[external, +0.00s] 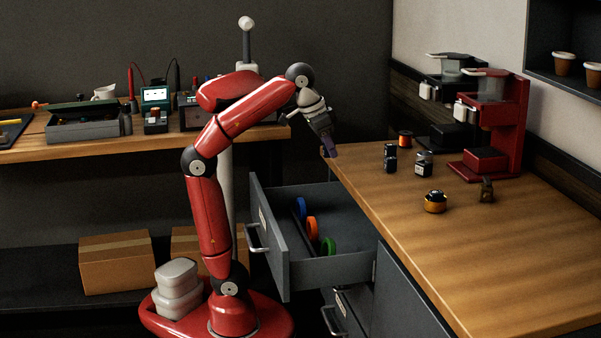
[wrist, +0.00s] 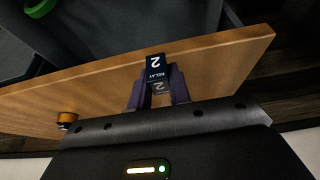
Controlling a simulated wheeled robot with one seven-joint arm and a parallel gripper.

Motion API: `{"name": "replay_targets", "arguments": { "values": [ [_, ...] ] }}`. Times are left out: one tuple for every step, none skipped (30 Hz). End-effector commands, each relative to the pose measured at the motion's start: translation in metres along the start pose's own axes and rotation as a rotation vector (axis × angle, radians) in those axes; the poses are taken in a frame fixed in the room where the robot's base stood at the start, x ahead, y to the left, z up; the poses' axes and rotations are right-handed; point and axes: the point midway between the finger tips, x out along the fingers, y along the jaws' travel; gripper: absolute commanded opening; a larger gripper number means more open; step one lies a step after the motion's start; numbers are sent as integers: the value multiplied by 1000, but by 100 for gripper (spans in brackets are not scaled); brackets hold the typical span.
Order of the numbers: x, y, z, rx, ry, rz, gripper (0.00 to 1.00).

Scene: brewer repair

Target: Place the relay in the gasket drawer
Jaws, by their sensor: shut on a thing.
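My gripper (external: 328,148) is shut on a dark relay (wrist: 155,66). The relay's label reads "2" and "RELAY" in the wrist view, between the purple fingers (wrist: 157,90). In the external view the relay cannot be made out at the fingertips. The grey drawer (external: 282,262) is pulled out and holds a blue ring (external: 301,208), an orange ring (external: 312,229) and a green ring (external: 328,246). The green ring also shows in the wrist view (wrist: 40,8).
Red (external: 500,125) and black (external: 450,90) brewers stand behind. A lower drawer (external: 345,315) is partly open.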

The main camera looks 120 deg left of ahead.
Motion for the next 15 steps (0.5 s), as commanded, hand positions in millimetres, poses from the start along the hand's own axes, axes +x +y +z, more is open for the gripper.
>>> {"name": "replay_targets", "arguments": {
  "values": [
    [8, 2, 8, 1, 1, -1, 0],
    [11, 2, 10, 1, 0, -2, 0],
    [18, 2, 14, 0, -1, -3, 0],
    [23, 2, 17, -1, -1, -3, 0],
    [30, 2, 20, -2, -1, -4, 0],
    [40, 2, 24, -2, -3, -4, 0],
    [47, 2, 27, -2, -2, -4, 0],
    [55, 2, 30, -2, -2, -4, 0],
    [65, 2, 34, -2, -2, -4, 0],
    [73, 2, 37, -2, -2, -4, 0],
    [80, 2, 40, -2, -2, -4, 0],
    [90, 1, 44, -3, -1, -4, 0],
    [97, 1, 47, -3, -2, -5, 0],
    [105, 2, 50, -3, -2, -4, 0],
    [114, 2, 54, -2, -2, -4, 0]
  ]
}}
